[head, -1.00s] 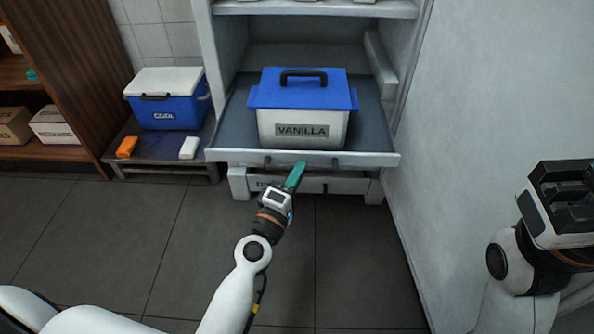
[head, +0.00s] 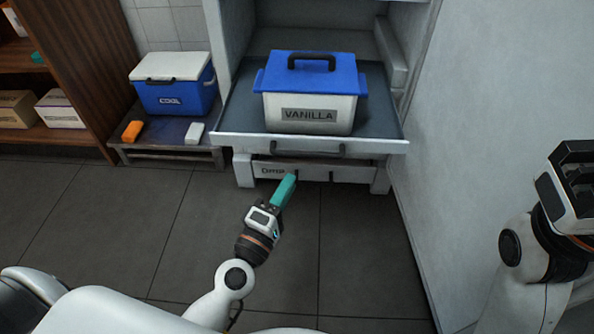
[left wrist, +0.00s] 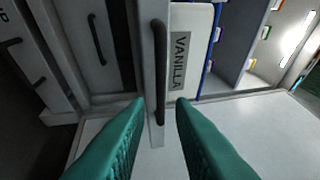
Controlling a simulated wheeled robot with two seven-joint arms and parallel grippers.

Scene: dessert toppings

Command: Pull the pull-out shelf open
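The pull-out shelf (head: 230,142) stands out from the white cabinet, with a dark bar handle (head: 307,149) on its front edge. A white tub with a blue lid, labelled VANILLA (head: 309,100), sits on it. My left gripper (head: 286,188) is just in front of and below the handle in the head view, apart from it. In the left wrist view its two teal fingers (left wrist: 150,140) are spread with nothing between them, and the handle (left wrist: 159,70) shows ahead beyond the gap. My right gripper (head: 575,185) is at the right edge; its fingers are unclear.
A lower drawer (head: 345,173) with its own handles is under the shelf. A blue cooler (head: 175,95) stands on a low bench at left, with orange and white blocks in front. A wall (head: 480,90) closes the right side. The floor before the cabinet is clear.

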